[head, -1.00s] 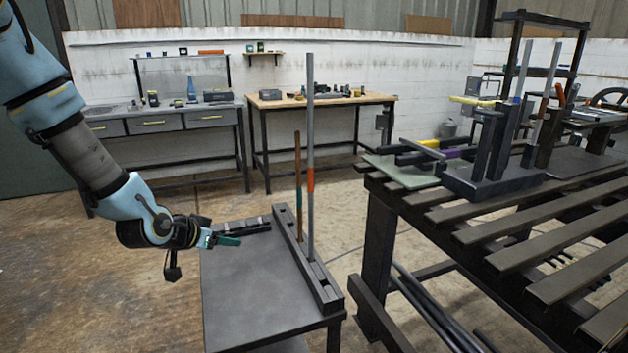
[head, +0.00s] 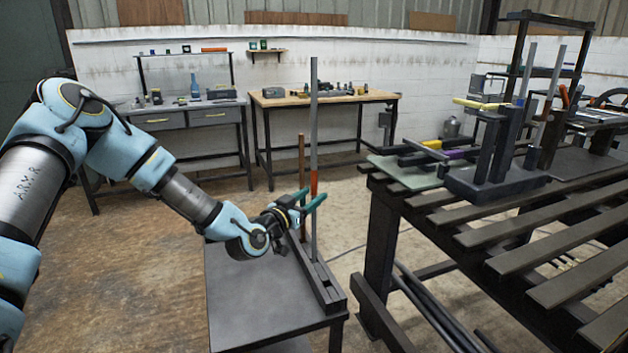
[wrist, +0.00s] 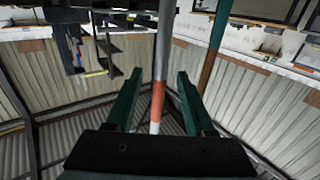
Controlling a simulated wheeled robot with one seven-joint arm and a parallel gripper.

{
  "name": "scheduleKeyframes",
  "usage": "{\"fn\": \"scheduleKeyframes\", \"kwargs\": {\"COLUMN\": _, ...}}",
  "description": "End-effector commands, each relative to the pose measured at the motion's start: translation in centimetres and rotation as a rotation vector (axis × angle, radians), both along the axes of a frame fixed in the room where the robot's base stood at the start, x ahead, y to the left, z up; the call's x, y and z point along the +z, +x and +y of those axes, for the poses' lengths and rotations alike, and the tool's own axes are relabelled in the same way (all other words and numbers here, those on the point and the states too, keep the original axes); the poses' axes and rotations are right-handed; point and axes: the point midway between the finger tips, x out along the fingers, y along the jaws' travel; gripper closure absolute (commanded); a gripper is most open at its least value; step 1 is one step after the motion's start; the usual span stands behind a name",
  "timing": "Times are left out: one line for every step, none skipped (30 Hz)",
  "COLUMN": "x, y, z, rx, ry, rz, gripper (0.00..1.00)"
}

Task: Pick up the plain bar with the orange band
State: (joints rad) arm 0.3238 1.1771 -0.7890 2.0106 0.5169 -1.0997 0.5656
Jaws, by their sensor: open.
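The plain grey bar (head: 314,115) stands upright in a dark slotted rack (head: 322,281) on the small dark table. Its orange band (head: 314,183) is at about the height of my gripper (head: 311,203). In the wrist view the bar (wrist: 164,45) runs between the two green fingers of my gripper (wrist: 157,97), with the orange band (wrist: 157,101) between them. The fingers are open, with a gap on each side of the bar. A shorter brown and teal rod (head: 301,155) stands close behind to the left; in the wrist view it (wrist: 215,45) is outside the right finger.
The small dark table (head: 250,305) has a bare top at the front left. A slatted dark bench (head: 500,235) stands to the right, with a dark fixture (head: 495,170) on it. Workbenches (head: 325,100) line the back wall.

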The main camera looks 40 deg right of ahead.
Motion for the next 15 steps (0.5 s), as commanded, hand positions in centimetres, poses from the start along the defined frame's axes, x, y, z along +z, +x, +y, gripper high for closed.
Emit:
{"fn": "scheduleKeyframes", "kwargs": {"x": 0.2, "y": 0.1, "z": -0.5, "rx": 0.000, "ry": 0.000, "rz": 0.002, "gripper": 0.46}}
{"fn": "scheduleKeyframes", "kwargs": {"x": 0.2, "y": 0.2, "z": -0.9, "rx": 0.000, "ry": 0.000, "rz": 0.002, "gripper": 0.46}}
{"fn": "scheduleKeyframes", "kwargs": {"x": 0.3, "y": 0.4, "z": -1.5, "rx": 0.001, "ry": -0.001, "rz": 0.003, "gripper": 0.46}}
{"fn": "scheduleKeyframes", "kwargs": {"x": 0.3, "y": 0.5, "z": -2.0, "rx": 0.001, "ry": -0.001, "rz": 0.003, "gripper": 0.46}}
{"fn": "scheduleKeyframes", "kwargs": {"x": 0.3, "y": 0.6, "z": -2.4, "rx": 0.000, "ry": 0.000, "rz": 0.004, "gripper": 0.46}}
{"fn": "scheduleKeyframes", "kwargs": {"x": 0.2, "y": 0.7, "z": -3.0, "rx": 0.000, "ry": 0.000, "rz": 0.004, "gripper": 0.46}}
{"fn": "scheduleKeyframes", "kwargs": {"x": 0.1, "y": 0.9, "z": -3.4, "rx": 0.001, "ry": -0.001, "rz": 0.003, "gripper": 0.46}}
{"fn": "scheduleKeyframes", "kwargs": {"x": 0.1, "y": 1.0, "z": -3.7, "rx": 0.001, "ry": -0.001, "rz": 0.003, "gripper": 0.46}}
{"fn": "scheduleKeyframes", "kwargs": {"x": 0.1, "y": 1.1, "z": -4.1, "rx": 0.000, "ry": 0.000, "rz": 0.002, "gripper": 0.46}}
{"fn": "scheduleKeyframes", "kwargs": {"x": 0.0, "y": 1.2, "z": -4.3, "rx": 0.000, "ry": 0.000, "rz": 0.002, "gripper": 0.46}}
{"fn": "scheduleKeyframes", "kwargs": {"x": -0.1, "y": 1.2, "z": -4.4, "rx": 0.000, "ry": 0.000, "rz": 0.002, "gripper": 0.46}}
{"fn": "scheduleKeyframes", "kwargs": {"x": -0.1, "y": 1.2, "z": -4.6, "rx": 0.000, "ry": 0.000, "rz": 0.002, "gripper": 0.46}}
{"fn": "scheduleKeyframes", "kwargs": {"x": -0.1, "y": 1.2, "z": -4.6, "rx": 0.000, "ry": 0.000, "rz": 0.002, "gripper": 0.46}}
{"fn": "scheduleKeyframes", "kwargs": {"x": -0.2, "y": 1.3, "z": -4.7, "rx": 0.000, "ry": 0.001, "rz": 0.001, "gripper": 0.46}}
{"fn": "scheduleKeyframes", "kwargs": {"x": -0.2, "y": 1.3, "z": -4.7, "rx": 0.000, "ry": 0.001, "rz": 0.001, "gripper": 0.46}}
